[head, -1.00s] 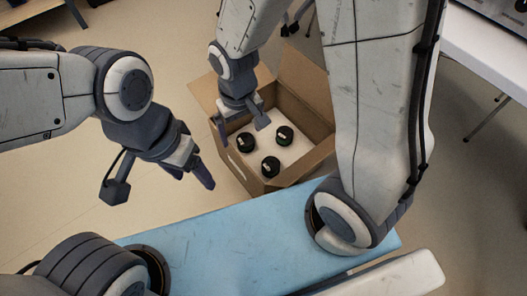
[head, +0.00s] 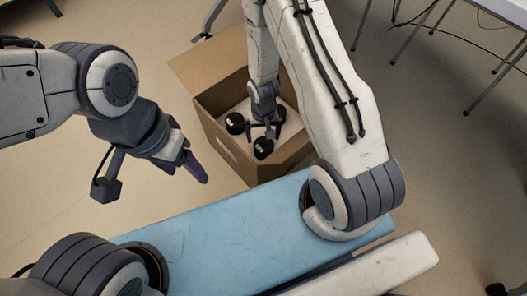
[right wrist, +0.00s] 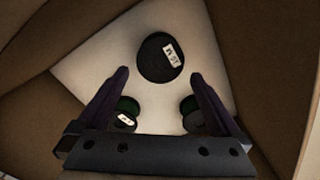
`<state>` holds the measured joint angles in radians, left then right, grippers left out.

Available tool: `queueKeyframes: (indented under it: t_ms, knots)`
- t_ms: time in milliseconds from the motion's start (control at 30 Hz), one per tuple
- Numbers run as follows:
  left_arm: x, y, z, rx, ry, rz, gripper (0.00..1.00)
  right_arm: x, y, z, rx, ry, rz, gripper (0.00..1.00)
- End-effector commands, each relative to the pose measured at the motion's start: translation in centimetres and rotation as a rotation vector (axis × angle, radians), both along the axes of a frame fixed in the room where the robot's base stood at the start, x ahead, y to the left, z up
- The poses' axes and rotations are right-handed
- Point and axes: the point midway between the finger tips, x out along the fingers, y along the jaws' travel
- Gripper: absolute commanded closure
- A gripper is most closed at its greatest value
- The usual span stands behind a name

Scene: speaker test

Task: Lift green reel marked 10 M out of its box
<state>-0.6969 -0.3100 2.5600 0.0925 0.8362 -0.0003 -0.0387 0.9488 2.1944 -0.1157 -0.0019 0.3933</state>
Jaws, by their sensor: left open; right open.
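An open cardboard box (head: 228,150) stands on the floor past the blue surface. Inside on a pale insert sit three dark reels: a left one (head: 235,123), a front one (head: 263,149) and a right one (head: 280,112). In the right wrist view a dark reel (right wrist: 155,60) with a white label that seems to read 10 M lies beyond my fingertips. Two greenish reels, one at left (right wrist: 124,121) and one at right (right wrist: 191,122), are partly hidden by my fingers. My right gripper (head: 262,130) is open and empty, pointing down among the reels. My left gripper (head: 188,172) is open and empty, outside the box.
The box walls surround my right gripper closely, and a flap (head: 207,68) leans out at the left. A light blue surface (head: 220,235) lies in front of the box. Table legs (head: 493,78) stand at the upper right. The floor left of the box is clear.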

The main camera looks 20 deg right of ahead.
Motion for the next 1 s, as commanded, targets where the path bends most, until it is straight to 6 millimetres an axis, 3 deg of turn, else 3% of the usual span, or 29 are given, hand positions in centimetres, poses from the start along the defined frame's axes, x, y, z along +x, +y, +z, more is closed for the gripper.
queueKeyframes:
  t_ms: [33, 267, 600, 867, 900, 1000]
  knots:
    - [0.0, 0.0, -1.0, 0.0, 0.0, 0.0, 0.32, 0.0, 0.0, -1.0, 0.0, 0.0, 0.001, 0.0]
    - [0.0, 0.0, -1.9, 0.0, 0.0, 0.0, 0.32, 0.1, 0.0, -2.0, 0.0, 0.0, 0.001, 0.0]
    - [0.0, 0.0, -5.8, 0.0, 0.0, 0.0, 0.32, 0.3, -0.1, -6.3, 0.0, 0.0, 0.0, 0.0]
    - [0.0, 0.0, -5.7, 0.0, 0.0, 0.0, 0.32, 0.2, 0.0, -6.3, 0.0, 0.0, 0.0, 0.0]
    - [0.0, 0.0, -5.7, 0.0, 0.0, 0.0, 0.32, 0.2, 0.0, -6.3, 0.0, 0.0, 0.0, 0.04]
    - [0.0, 0.0, -5.7, 0.0, 0.0, 0.0, 0.32, 0.2, 0.0, -6.3, 0.0, 0.0, 0.001, 0.42]
